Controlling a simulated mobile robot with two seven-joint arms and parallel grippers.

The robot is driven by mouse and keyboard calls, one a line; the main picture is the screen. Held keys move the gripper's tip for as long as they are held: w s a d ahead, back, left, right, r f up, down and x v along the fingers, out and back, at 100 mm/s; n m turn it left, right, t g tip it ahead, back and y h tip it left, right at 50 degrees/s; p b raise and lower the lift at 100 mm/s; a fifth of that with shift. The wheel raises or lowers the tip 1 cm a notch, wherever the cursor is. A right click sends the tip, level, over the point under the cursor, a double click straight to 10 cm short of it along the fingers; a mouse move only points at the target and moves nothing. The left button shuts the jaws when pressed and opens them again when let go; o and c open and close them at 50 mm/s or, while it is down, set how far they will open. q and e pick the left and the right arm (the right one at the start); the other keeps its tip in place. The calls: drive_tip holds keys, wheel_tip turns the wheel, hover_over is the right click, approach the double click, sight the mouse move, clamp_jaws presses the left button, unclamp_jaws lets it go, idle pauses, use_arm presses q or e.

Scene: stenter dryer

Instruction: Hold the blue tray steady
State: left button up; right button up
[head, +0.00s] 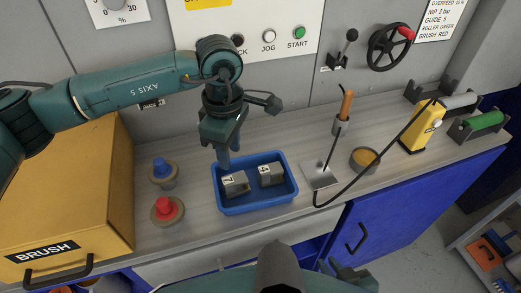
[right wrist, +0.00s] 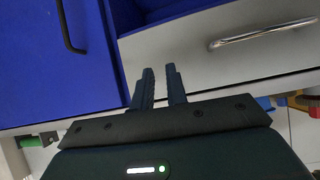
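The blue tray (head: 257,208) sits on the grey worktop and holds two grey metal blocks, one marked 7 (head: 235,185) and one marked 4 (head: 271,174). My left gripper (head: 230,158) points down at the tray's back left rim. Its fingertips are at or very near the rim; whether they pinch it I cannot tell. My right gripper (right wrist: 161,88) is open and empty in the right wrist view, in front of a pale drawer front. In the head view it shows low at the bottom edge (head: 347,273), well away from the tray.
A yellow BRUSH box (head: 65,200) stands at left, beside blue (head: 162,170) and red (head: 166,209) knobs. Right of the tray are a metal plate (head: 320,175), an orange-handled tool (head: 346,105), a cable and a yellow device (head: 422,127). A blue cabinet (head: 385,220) lies below.

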drive_tip(key=shift+o, duration=0.7)
drive_tip(key=shift+w+d+r, duration=0.15)
drive_tip(key=shift+w+r, duration=0.1)
drive_tip(key=shift+w, duration=0.1)
drive_tip(key=shift+o, duration=0.6)
drive_tip(key=w+r+t, duration=0.1)
drive_tip(key=w+r, duration=0.2)
drive_tip(key=w+a+r+t, duration=0.1)
drive_tip(key=w+r, duration=0.2)
drive_tip(key=w+r+t+y, duration=0.1)
drive_tip(key=w+r, duration=0.2)
drive_tip(key=r, duration=0.1)
drive_tip(key=shift+a, duration=0.35)
use_arm(q)
drive_tip(key=shift+d, duration=0.1)
use_arm(e)
drive_tip(key=shift+y, duration=0.5)
drive_tip(key=w+a+r, duration=0.1)
drive_tip(key=w+r, duration=0.1)
drive_tip(key=r, duration=0.1)
drive_tip(key=shift+w+a, duration=0.15)
drive_tip(key=shift+a, duration=0.2)
drive_tip(key=w+a+r+g+y, duration=0.2)
drive_tip(key=w+a+r+g, duration=0.15)
drive_tip(key=a, duration=0.25)
drive_tip(key=g+h, duration=0.5)
drive_tip(key=g, duration=0.1)
approach(292, 186)
drive_tip(key=x, duration=1)
drive_tip(key=shift+w+f, duration=0.1)
